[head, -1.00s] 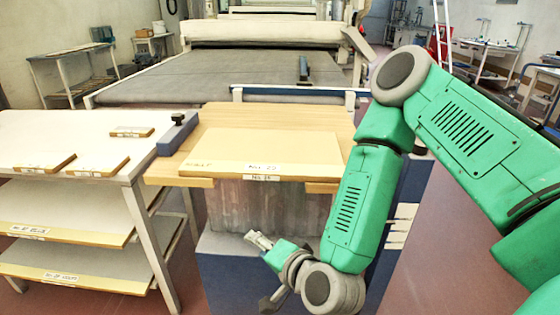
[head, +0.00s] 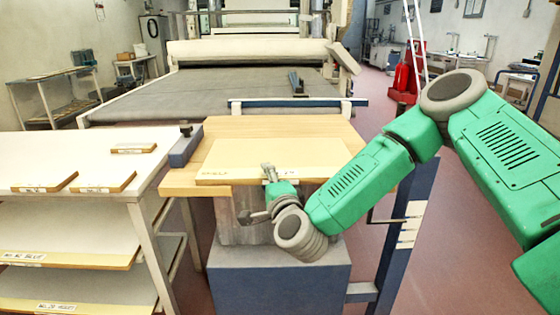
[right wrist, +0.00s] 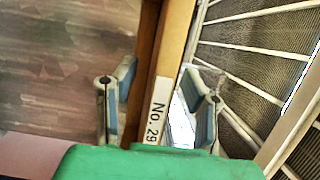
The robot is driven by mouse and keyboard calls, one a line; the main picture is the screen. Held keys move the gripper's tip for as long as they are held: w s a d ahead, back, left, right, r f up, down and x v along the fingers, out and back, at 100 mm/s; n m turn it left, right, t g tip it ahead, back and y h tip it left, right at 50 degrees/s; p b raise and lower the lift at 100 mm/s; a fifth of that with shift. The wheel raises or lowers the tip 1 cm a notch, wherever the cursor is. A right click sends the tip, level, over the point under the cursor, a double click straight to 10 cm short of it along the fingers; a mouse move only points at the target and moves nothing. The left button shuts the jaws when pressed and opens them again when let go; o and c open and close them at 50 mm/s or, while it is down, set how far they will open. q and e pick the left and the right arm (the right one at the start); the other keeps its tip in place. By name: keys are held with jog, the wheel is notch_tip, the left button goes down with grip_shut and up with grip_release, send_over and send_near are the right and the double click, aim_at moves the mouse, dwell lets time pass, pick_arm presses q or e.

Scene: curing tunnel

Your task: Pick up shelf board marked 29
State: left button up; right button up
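The shelf board marked 29 (head: 235,160) is a flat, pale wooden board lying on a wooden top, with its front edge toward me. In the right wrist view its edge (right wrist: 172,68) runs between my fingers and carries a "No. 29" label (right wrist: 156,122). My right gripper (head: 268,172) is at the board's front edge and partly hides the label there. In the right wrist view the right gripper (right wrist: 160,102) is open, one finger on each side of the edge, with a visible gap on the left side. My left gripper is not in view.
The wooden top (head: 225,128) rests on a pedestal with a blue base (head: 280,283). A blue block (head: 184,150) stands at its left. A white shelf table (head: 60,150) with other labelled boards is at left. A conveyor (head: 230,95) lies behind.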

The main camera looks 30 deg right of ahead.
aim_at(261, 171)
jog(key=w, duration=0.3)
jog(key=shift+w, duration=0.35)
jog(key=shift+w+d, duration=0.15)
jog(key=shift+d, duration=0.4)
jog(key=shift+d+f, duration=0.1)
grip_shut()
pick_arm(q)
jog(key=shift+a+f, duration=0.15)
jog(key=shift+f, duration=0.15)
pick_arm(e)
jog(key=shift+a+r, duration=0.2)
jog(key=shift+a, duration=0.2)
jog(key=r, duration=0.4)
jog(key=r+p, duration=0.1)
jog(key=r, duration=0.4)
jog(key=shift+d, duration=0.2)
jog(key=shift+r+p, duration=0.3)
jog(key=shift+r, duration=0.2)
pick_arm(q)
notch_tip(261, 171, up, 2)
